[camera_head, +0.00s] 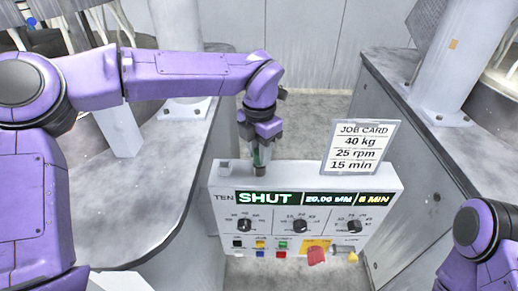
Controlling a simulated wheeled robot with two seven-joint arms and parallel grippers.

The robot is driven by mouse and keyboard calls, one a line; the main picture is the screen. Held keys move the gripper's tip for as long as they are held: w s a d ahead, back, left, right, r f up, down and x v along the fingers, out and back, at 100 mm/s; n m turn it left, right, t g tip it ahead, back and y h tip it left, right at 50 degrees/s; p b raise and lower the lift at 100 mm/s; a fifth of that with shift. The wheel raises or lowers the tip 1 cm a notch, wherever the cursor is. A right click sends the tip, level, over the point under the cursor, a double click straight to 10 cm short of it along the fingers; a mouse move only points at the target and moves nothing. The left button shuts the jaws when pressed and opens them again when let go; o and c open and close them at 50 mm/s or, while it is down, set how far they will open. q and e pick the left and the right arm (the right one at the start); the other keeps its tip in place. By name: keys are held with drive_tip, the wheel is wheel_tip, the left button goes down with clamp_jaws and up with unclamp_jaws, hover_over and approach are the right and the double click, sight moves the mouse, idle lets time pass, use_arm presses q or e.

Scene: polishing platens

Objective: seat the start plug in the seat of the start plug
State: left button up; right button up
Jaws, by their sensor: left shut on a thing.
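My left gripper (260,148) points down over the top of the white control box, left of its middle. It is shut on the start plug (259,157), of which a green part shows between the fingers. A dark grey lower end reaches down to the box's top face; whether that is the plug's tip or a seat, and whether they touch, I cannot tell. The seat of the start plug is not clearly visible. Part of my right arm shows at the lower right, but its gripper is out of view.
The white control box (386,183) has a display reading SHUT, three dials, small coloured parts and a red handle (316,256). A job card (360,147) stands at its back right, reading 40 kg, 25 rpm, 15 min. A small grey block (225,166) sits top left. Grey benches flank the box.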

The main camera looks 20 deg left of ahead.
use_arm(q)
drive_tip(key=shift+f, duration=0.4)
drive_tip(key=o, duration=1.1)
wheel_tip(320, 180, up, 11)
drive_tip(key=shift+f+b, duration=0.2)
drive_tip(key=shift+b, duration=0.15)
